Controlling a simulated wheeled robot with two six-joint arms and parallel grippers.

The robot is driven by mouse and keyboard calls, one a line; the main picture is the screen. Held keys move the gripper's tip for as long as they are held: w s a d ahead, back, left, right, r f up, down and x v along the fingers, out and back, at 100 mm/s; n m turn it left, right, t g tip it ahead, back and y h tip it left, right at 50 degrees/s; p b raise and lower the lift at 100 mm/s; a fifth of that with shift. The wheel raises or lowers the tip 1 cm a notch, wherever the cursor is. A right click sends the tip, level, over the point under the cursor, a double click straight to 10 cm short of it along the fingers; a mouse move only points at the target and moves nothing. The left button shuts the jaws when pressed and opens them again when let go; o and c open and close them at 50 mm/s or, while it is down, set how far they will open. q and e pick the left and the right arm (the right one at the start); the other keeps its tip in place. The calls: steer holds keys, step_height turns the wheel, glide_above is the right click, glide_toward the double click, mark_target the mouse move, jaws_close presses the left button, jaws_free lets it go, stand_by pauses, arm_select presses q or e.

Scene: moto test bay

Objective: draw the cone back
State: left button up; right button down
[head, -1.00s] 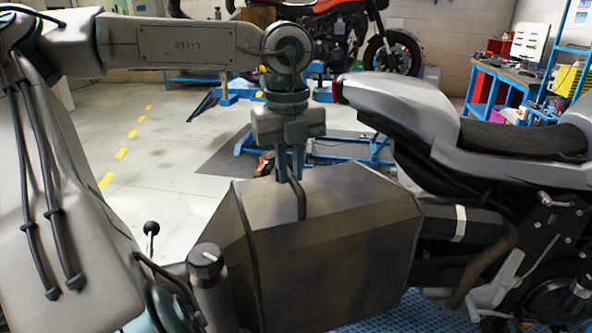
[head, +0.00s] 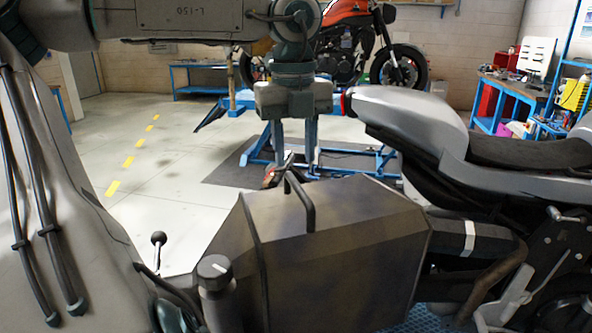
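The cone is a dark, dull metal, many-sided hood (head: 340,265) in the lower middle of the head view. A black bent handle (head: 308,208) stands on its top. Its right side meets the motorcycle's dark exhaust (head: 490,243), which has a pale band; how far the pipe goes inside is hidden. My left gripper (head: 294,165) points down over the handle, fingers spread apart and empty. The fingertips look just above the handle's upper end. My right gripper is not in view.
A knob (head: 214,272) and a ball-topped lever (head: 158,240) stand left of the cone. The silver motorcycle (head: 415,115) fills the right side. A blue lift (head: 350,160) and an orange motorcycle (head: 345,40) are behind. The floor at left is open.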

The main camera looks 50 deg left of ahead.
arm_select(q)
steer(key=shift+s+r, duration=0.1)
steer(key=shift+r, duration=2.3)
